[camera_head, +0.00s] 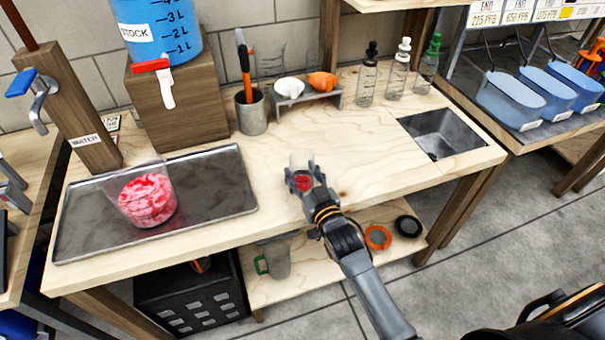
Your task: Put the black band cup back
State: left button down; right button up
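My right gripper (304,174) reaches in from the bottom right, over the front middle of the wooden bench. Its fingers are around a small clear, whitish cup (301,160) with something red at its lower part. The fingers look closed on it. I cannot make out a black band on this cup, as the fingers hide part of it. Whether it touches the bench is unclear. A small grey rack (307,101) stands at the back of the bench, with a white piece (290,87) and an orange piece (322,81) on it. My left gripper is not clearly in view.
A clear container of red-pink material (147,199) stands on a metal tray (225,205) at left. A metal pot (252,114) holds tools. Several dropper bottles (367,80) stand behind a sink (448,133). Bare bench lies between gripper and rack.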

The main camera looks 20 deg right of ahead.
jog(key=shift+s+f, duration=0.1)
jog(key=shift+s, duration=0.1)
jog(key=o, duration=1.3)
jog(key=shift+w+f, duration=0.1)
jog(key=shift+w, duration=0.05)
jog(key=shift+r, duration=0.2)
jog(key=s, duration=0.8)
jog(key=s+d, duration=0.1)
jog(key=s, duration=0.3)
jog(key=shift+d+r, duration=0.1)
jog(key=shift+r, duration=0.25)
